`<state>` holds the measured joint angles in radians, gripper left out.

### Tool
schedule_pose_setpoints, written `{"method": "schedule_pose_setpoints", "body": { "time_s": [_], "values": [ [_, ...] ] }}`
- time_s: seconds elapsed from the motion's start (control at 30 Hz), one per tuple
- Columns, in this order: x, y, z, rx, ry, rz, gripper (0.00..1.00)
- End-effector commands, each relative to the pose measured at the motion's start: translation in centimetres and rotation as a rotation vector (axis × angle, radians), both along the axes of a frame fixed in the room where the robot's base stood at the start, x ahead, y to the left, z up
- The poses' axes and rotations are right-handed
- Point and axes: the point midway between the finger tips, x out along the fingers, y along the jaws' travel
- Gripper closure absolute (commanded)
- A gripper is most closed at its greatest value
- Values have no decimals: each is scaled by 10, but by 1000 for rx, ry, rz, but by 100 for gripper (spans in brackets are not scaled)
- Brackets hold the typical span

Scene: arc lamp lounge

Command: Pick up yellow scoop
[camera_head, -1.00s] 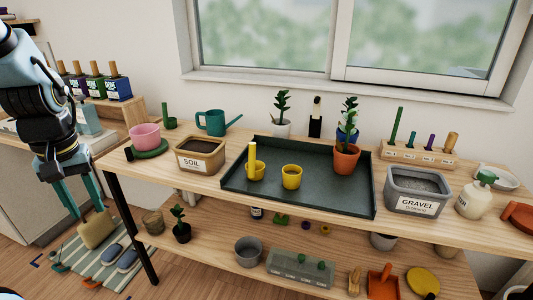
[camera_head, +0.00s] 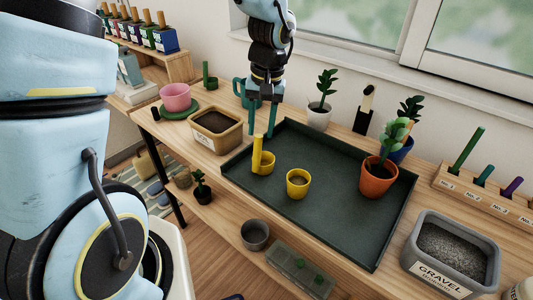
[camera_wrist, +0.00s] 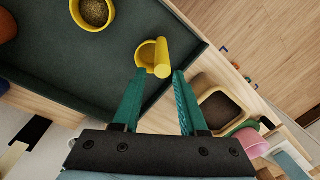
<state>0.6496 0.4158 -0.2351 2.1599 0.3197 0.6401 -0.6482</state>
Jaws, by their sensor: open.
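The yellow scoop (camera_head: 264,164) stands in the left part of the dark green tray (camera_head: 325,220), a small round cup with a thick upright handle. It also shows in the wrist view (camera_wrist: 147,52), just beyond my fingertips, its handle seen almost end-on. My gripper (camera_head: 262,127) points down behind the scoop, its teal fingers open and empty. In the wrist view my gripper (camera_wrist: 159,73) has the scoop's handle roughly in line with the gap between the fingers. I cannot tell whether a finger touches it.
A yellow pot (camera_head: 298,184) with grainy contents stands close right of the scoop. A soil bin (camera_head: 216,132) sits left of the tray, a potted plant (camera_head: 378,178) at its right, a gravel bin (camera_head: 452,252) beyond. The tray's front middle is clear.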

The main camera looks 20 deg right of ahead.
Motion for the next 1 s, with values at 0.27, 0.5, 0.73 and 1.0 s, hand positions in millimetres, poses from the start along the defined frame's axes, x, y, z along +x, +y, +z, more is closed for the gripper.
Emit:
{"method": "schedule_pose_setpoints", "body": {
  "time_s": [0.27, 0.5, 0.73, 1.0],
  "values": [
    [1, 3, -32, 1, 1, -1, 58],
    [-1, 9, -54, 3, 4, -1, 58],
    [0, 11, -81, 3, 1, -1, 58],
    [0, 11, -84, 0, -1, -1, 58]
  ]
}}
